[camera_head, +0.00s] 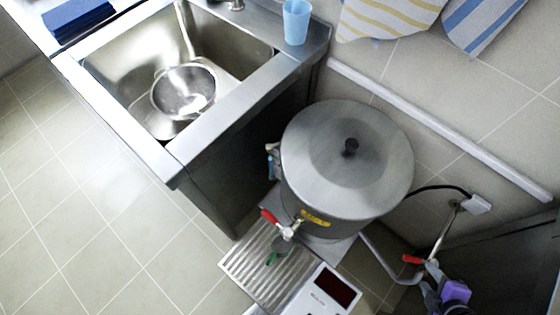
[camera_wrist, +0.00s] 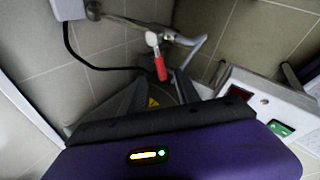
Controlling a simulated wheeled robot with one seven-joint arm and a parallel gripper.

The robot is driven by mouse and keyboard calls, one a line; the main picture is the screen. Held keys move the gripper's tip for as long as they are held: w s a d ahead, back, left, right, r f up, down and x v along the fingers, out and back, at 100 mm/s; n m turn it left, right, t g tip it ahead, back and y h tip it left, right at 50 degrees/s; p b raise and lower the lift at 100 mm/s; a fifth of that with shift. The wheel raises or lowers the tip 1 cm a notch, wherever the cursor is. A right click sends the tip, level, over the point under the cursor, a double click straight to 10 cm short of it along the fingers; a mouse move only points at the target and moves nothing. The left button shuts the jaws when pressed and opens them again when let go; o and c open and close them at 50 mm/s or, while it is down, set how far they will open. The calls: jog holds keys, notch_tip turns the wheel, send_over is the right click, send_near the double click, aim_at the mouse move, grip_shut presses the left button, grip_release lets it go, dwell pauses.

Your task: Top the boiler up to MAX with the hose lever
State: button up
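The boiler (camera_head: 345,165) is a large grey drum with a closed lid and a black knob. A sight glass (camera_head: 273,160) shows edge-on on its left side; I cannot read its level or a MAX mark. The hose lever has a red handle (camera_head: 411,259) on a pale valve and pipe right of the boiler. In the wrist view the red handle (camera_wrist: 160,68) points down toward my fingers. My gripper (camera_wrist: 155,92) has a purple body and two dark fingers standing apart. It is open and near the lever, with nothing visible between the fingers.
The boiler's tap has another red handle (camera_head: 269,216) above a ribbed drip tray (camera_head: 262,265). A white box with a dark display (camera_head: 333,285) stands in front. A black cable runs to a wall socket (camera_head: 478,204). A sink holding a colander (camera_head: 183,92) is at left.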

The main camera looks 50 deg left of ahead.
aim_at(415, 260)
dwell(0.4)
jog(key=shift+w+a+f+m+g+h+b, duration=0.55)
jog(key=shift+f+m+b, duration=0.4)
jog(key=shift+m, duration=5.05)
jog(key=shift+w+a+f+m+g+h+b, duration=0.3)
jog(key=shift+w+a+f+m+g+b, duration=0.55)
jog(key=shift+m, duration=5.15)
jog(key=shift+w+a+f+m+g+h+b, duration=0.55)
jog(key=shift+f+m, duration=0.85)
jog(key=shift+m, duration=4.6)
jog(key=shift+w+d, duration=0.15)
jog(key=shift+d, duration=0.05)
jog(key=shift+c, duration=0.2)
grip_shut()
